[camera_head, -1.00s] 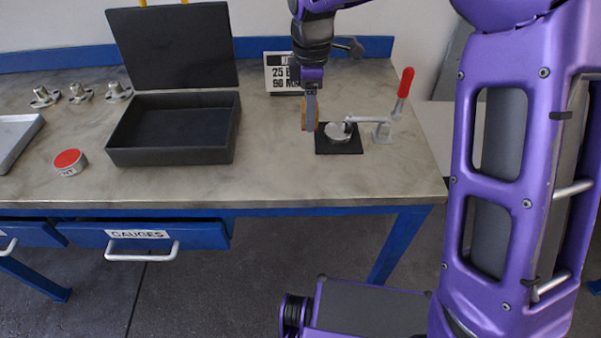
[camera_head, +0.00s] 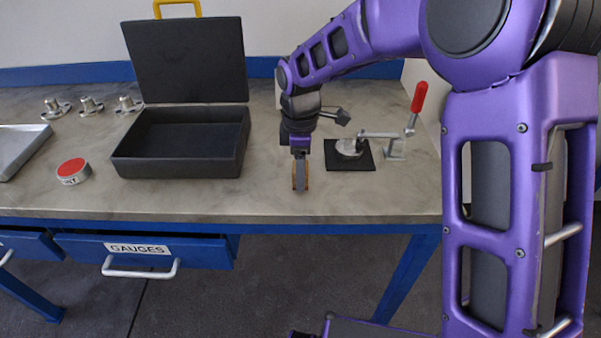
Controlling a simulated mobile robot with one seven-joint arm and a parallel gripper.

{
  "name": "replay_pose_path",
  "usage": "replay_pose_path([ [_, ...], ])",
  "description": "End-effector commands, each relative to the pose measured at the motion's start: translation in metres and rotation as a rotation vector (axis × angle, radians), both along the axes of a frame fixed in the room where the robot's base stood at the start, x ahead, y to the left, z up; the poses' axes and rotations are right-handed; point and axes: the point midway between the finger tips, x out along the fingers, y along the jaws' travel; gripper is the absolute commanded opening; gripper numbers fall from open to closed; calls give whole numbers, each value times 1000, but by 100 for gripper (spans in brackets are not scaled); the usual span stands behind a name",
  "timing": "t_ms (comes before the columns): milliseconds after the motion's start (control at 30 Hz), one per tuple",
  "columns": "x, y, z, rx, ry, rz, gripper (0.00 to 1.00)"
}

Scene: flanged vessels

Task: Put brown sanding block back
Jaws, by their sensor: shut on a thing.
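My gripper (camera_head: 300,174) points down over the bench, right of the black case and left of the toggle clamp. It is shut on the brown sanding block (camera_head: 307,178), which shows as a thin brown strip beside the finger and is mostly hidden. I cannot tell whether the block touches the bench top. The open black case (camera_head: 180,168) stands to the left with its lid up, and its inside looks empty.
A toggle clamp with a red handle (camera_head: 419,97) holds down a round metal part on a black plate (camera_head: 350,164). A red-topped tin (camera_head: 73,171), several flanged fittings (camera_head: 90,105) and a grey tray (camera_head: 20,150) lie left. The drawer marked GAUGES (camera_head: 140,250) is partly open below the bench.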

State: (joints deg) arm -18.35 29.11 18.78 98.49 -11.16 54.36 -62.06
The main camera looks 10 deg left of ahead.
Motion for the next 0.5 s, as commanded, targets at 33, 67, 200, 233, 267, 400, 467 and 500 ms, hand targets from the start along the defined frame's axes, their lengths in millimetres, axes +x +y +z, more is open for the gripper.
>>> replay_pose_path([
  [33,0,0,-2,0,-2,0,10],
  [67,0,0,-2,2,-3,0,10],
  [200,1,0,-1,2,-3,0,10],
  [233,1,0,-2,2,-3,0,10],
  [267,1,0,-2,2,-3,0,10],
  [400,1,0,-6,1,-2,0,64],
  [467,1,0,-5,2,-3,0,74],
  [500,1,0,-5,1,-2,0,82],
])
